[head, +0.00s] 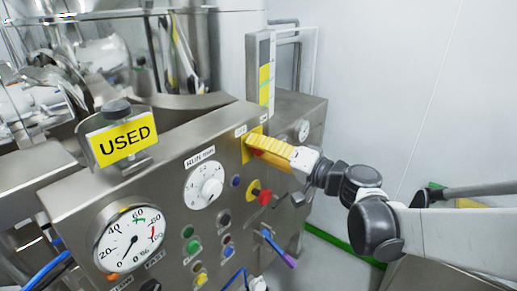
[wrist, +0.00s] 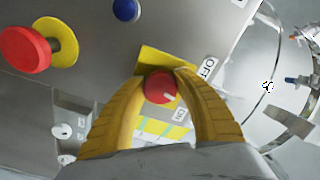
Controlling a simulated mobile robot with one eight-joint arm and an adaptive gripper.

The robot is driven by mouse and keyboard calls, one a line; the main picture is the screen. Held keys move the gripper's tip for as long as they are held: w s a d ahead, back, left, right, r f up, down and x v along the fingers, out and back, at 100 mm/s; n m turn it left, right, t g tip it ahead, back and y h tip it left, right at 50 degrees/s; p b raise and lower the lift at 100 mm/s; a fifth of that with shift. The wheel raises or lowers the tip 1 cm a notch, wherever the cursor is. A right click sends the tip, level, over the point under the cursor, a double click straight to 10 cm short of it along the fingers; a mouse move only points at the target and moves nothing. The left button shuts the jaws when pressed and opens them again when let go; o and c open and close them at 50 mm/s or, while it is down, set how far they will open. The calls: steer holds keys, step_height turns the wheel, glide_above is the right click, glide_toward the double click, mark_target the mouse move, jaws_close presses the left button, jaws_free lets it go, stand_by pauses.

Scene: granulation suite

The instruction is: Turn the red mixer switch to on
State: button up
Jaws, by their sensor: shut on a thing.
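The red mixer switch (wrist: 160,88) is a round knob on a yellow plate (wrist: 152,58), with a short white mark at its lower right edge in the wrist view. An OFF label (wrist: 208,68) and an ON label (wrist: 179,115) sit beside it; I cannot tell exactly which one the mark lines up with. My gripper (wrist: 162,82) has its yellow fingers on both sides of the knob, shut on it. In the head view my gripper (head: 253,146) reaches the panel's upper right, and its fingers hide most of the switch.
A red stop button (head: 265,197) on a yellow base lies just below the switch. A RUN dial (head: 204,187), a large gauge (head: 131,239) and several small buttons share the steel panel. Open floor and white wall lie to the right.

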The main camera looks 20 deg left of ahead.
steer(key=m, duration=0.6)
steer(key=shift+m, duration=0.3)
stand_by(0.4)
steer(key=o, duration=1.2)
steer(key=v, duration=1.2)
steer(key=shift+s, duration=0.1)
